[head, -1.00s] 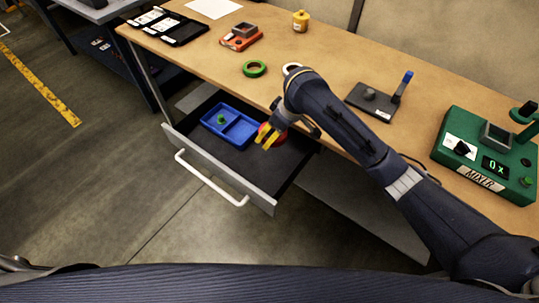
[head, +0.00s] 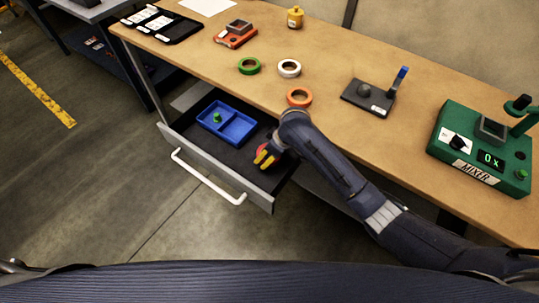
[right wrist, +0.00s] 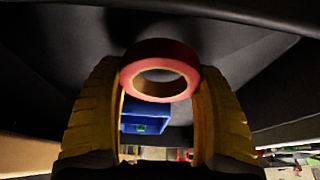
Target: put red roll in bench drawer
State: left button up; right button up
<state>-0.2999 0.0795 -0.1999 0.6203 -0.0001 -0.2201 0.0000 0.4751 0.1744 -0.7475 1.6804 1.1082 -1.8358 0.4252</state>
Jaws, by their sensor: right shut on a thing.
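The red roll (right wrist: 160,70) is between the two yellow fingers of my right gripper (right wrist: 160,100) in the right wrist view, and the fingers are shut on it. In the head view the right gripper (head: 266,158) is inside the open bench drawer (head: 215,166), near its right end. Part of the red roll (head: 262,149) shows beside the fingers, low in the drawer. I cannot tell whether the roll touches the drawer floor. My left gripper is not in view.
A blue divided tray (head: 228,122) with a small green piece lies in the drawer, left of the gripper. Green (head: 249,66), white (head: 289,68) and orange (head: 299,97) rolls lie on the bench top (head: 330,75) above. A green mixer (head: 480,150) stands at the right.

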jog(key=shift+f, duration=0.7)
jog(key=shift+f, duration=0.1)
jog(key=o, duration=1.2)
jog(key=v, duration=1.2)
jog(key=shift+d, duration=0.1)
